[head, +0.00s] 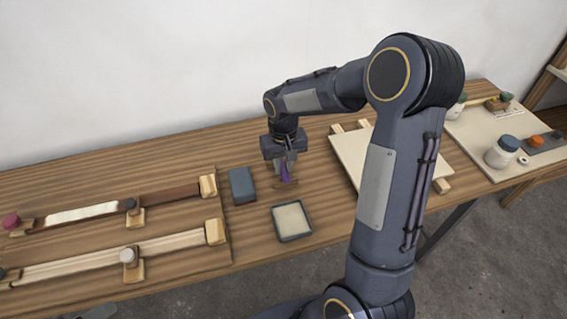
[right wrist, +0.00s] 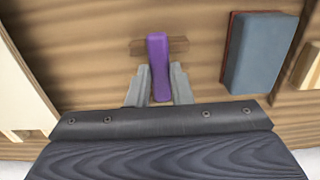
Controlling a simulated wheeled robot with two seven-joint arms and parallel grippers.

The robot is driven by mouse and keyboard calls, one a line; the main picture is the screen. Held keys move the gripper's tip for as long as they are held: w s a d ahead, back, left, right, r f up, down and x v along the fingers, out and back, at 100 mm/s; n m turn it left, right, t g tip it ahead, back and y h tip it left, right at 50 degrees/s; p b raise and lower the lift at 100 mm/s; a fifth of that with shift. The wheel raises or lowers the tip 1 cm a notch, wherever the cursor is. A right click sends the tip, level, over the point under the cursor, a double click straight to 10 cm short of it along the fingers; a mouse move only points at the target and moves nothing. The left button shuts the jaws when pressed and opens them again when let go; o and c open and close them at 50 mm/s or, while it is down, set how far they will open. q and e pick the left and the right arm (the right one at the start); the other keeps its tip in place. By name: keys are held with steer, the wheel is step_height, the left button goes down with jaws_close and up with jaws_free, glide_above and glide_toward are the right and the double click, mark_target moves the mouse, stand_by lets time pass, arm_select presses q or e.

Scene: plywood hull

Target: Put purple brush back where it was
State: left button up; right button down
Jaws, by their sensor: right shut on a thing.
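The purple brush (head: 286,173) is upright or nearly so, between the fingers of my right gripper (head: 286,163). In the right wrist view the purple handle (right wrist: 158,62) stands between the two grey fingertips of my right gripper (right wrist: 158,88), which is shut on it. A brown strip (right wrist: 178,45) shows at the far end of the handle, against the tabletop. I cannot tell whether the brush touches the table. My left gripper is not in view.
A blue-grey block (head: 242,185) lies just left of the brush, and a shallow dark-rimmed tray (head: 277,233) stands in front. A pale board (head: 348,153) on wooden strips is to the right. Clamped strips (head: 100,250) fill the left. Jars (head: 502,152) stand far right.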

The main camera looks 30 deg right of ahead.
mark_target(283, 169)
steer(key=shift+f, duration=0.35)
steer(key=c, duration=1.3)
jaws_free()
steer(key=shift+r, duration=0.1)
step_height(283, 169, up, 13)
steer(key=s+a+t+y, duration=0.2)
steer(key=s+a, duration=0.1)
steer(key=s, duration=0.8)
steer(key=s+a+n+t+y, duration=0.1)
steer(key=s+a+t, duration=0.2)
steer(key=s, duration=0.8)
steer(key=shift+a+t+y+p, duration=0.3)
steer(key=shift+a+y+p, duration=0.1)
steer(key=shift+a, duration=0.25)
steer(key=shift+s, duration=0.1)
